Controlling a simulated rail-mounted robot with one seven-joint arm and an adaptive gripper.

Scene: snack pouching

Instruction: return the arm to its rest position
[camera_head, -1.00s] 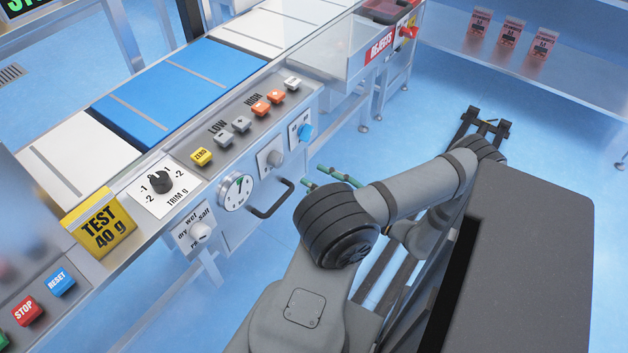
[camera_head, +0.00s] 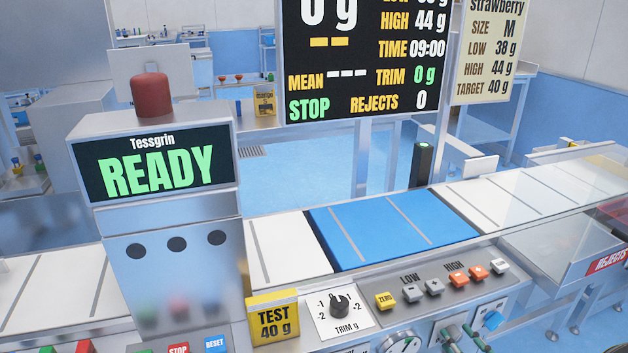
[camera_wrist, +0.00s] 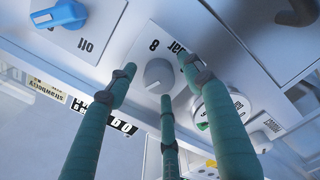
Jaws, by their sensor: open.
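My gripper (camera_wrist: 160,88) shows in the wrist view as several green fingers with dark joints, spread apart and holding nothing. Its fingertips surround the view of a round grey knob (camera_wrist: 158,74) on the white front panel; I cannot tell whether any finger touches it. A blue knob (camera_wrist: 62,15) is at the upper left there, and a white round dial (camera_wrist: 212,106) is to the right. In the head view, green fingers of my gripper (camera_head: 463,338) show at the bottom edge, just left of and below the blue knob (camera_head: 492,320). The rest of my arm is hidden below that view.
The conveyor with a blue belt section (camera_head: 392,232) runs behind the button panel. A READY display box (camera_head: 155,165) with a red dome stands left. A yellow TEST 40 g block (camera_head: 273,318) is at the front. A clear cover (camera_head: 575,180) is right.

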